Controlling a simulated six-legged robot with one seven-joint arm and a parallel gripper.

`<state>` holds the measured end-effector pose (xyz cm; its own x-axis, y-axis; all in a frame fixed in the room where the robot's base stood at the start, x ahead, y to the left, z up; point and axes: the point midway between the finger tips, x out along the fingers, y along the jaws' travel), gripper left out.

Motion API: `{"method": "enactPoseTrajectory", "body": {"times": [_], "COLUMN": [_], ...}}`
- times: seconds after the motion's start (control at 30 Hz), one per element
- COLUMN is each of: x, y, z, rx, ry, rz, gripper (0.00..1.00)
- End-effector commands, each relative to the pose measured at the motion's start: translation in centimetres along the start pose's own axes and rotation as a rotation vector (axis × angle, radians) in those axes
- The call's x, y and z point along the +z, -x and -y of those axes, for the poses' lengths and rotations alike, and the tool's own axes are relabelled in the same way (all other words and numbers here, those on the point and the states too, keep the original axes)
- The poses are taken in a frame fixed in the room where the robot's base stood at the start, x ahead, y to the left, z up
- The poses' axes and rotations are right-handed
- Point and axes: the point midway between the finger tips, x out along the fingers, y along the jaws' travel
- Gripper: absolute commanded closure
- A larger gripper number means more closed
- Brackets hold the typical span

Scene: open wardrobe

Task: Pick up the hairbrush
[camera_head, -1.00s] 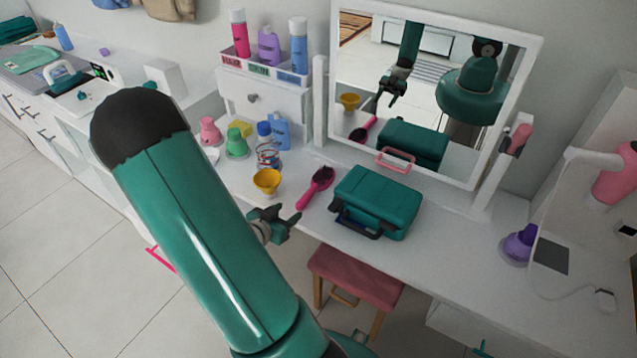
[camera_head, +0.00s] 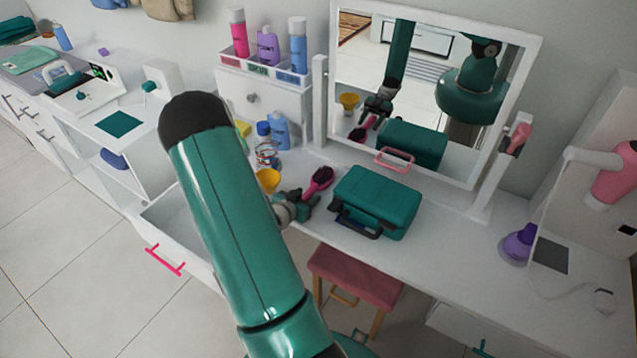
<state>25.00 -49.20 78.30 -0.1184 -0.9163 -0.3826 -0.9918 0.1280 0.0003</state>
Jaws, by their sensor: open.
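The pink hairbrush (camera_head: 321,179) lies on the white vanity table, with its dark bristle head toward the back. It is just left of the green case. My gripper (camera_head: 307,203) is open at the handle end of the hairbrush and hides most of the handle. I cannot tell whether the fingers touch it or are on both sides of it. The mirror also shows my gripper close to the hairbrush.
The green case (camera_head: 377,201) stands close to the right of my gripper. A yellow cup (camera_head: 268,179) is close on the left, partly behind my arm. A mirror (camera_head: 432,85) stands behind, and a red stool (camera_head: 356,275) is below the table front.

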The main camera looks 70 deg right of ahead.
Motion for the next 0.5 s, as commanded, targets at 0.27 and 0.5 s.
{"method": "enactPoseTrajectory", "body": {"times": [0.27,0.5], "x": [0.01,-0.01], "y": [0.06,0.07], "z": [0.02,0.02], "rx": [0.000,0.000], "ry": [0.000,0.000], "rz": [0.000,0.000], "gripper": [0.78,1.00]}}
